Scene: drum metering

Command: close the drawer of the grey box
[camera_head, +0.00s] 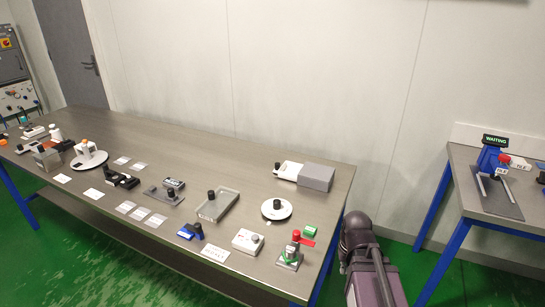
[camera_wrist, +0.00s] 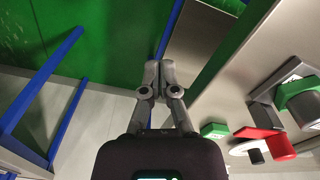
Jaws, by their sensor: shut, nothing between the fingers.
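The grey box (camera_head: 317,177) sits near the back right corner of the long table in the head view. A white drawer (camera_head: 290,170) sticks out of its left side, with a small dark piece at the outer end. My gripper (camera_wrist: 152,75) shows in the wrist view with its two fingers together, shut and empty. It is beside the table's edge, over the green floor, and touches nothing that I can see. In the head view my arm stands off the table's right end, and the fingers cannot be made out. The grey box cannot be made out in the wrist view.
A second table (camera_head: 465,180) stands at the right, across a floor gap.

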